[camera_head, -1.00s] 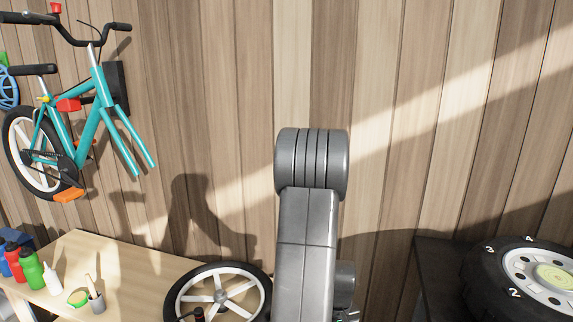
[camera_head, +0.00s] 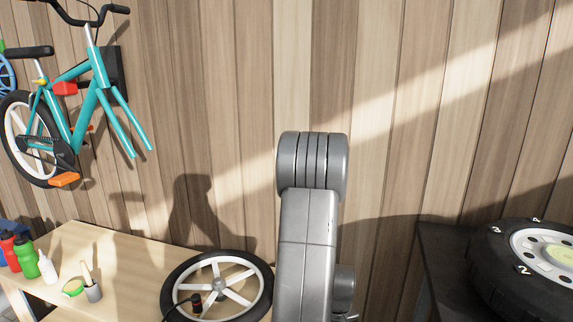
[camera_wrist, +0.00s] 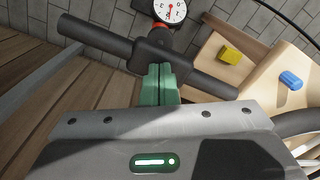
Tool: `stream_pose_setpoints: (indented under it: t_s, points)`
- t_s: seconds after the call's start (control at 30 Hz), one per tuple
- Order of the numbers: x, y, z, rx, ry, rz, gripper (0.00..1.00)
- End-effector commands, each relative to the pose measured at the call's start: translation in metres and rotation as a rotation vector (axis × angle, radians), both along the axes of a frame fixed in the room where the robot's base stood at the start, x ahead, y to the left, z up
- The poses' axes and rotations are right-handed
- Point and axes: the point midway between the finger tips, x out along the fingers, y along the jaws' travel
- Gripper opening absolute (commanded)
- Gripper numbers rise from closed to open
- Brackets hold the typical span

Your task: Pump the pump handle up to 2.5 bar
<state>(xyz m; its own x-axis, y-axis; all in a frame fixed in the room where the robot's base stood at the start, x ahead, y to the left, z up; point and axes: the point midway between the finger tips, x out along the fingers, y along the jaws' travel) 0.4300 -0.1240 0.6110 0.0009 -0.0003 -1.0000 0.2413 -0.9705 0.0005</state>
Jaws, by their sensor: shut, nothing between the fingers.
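The pump handle (camera_wrist: 110,42) is a dark T-shaped bar running slantwise across the upper part of the wrist view. The round white pressure gauge (camera_wrist: 171,8) with a red needle shows behind it, cut by the top edge; its reading is too small to tell. My gripper (camera_wrist: 158,75) has green fingers, closed together with nothing between them. The fingertips lie in front of the handle's middle in the picture; whether they touch it I cannot tell. In the head view my grey arm fills the centre, and neither pump nor gripper shows.
A teal bicycle (camera_head: 82,113) hangs on the wall. A large tyre (camera_head: 500,282) lies on a dark table at right.

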Motion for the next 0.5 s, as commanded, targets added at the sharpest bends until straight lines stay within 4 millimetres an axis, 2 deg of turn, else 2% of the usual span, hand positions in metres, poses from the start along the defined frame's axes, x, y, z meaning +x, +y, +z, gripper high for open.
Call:
stream_pose_setpoints:
  t_s: [0.03, 0.5]
  points:
    - [-0.001, 0.0, -0.008, 0.0, 0.003, 0.0, 0.0]
    - [-0.001, 0.0, -0.041, 0.001, 0.003, -0.001, 0.0]
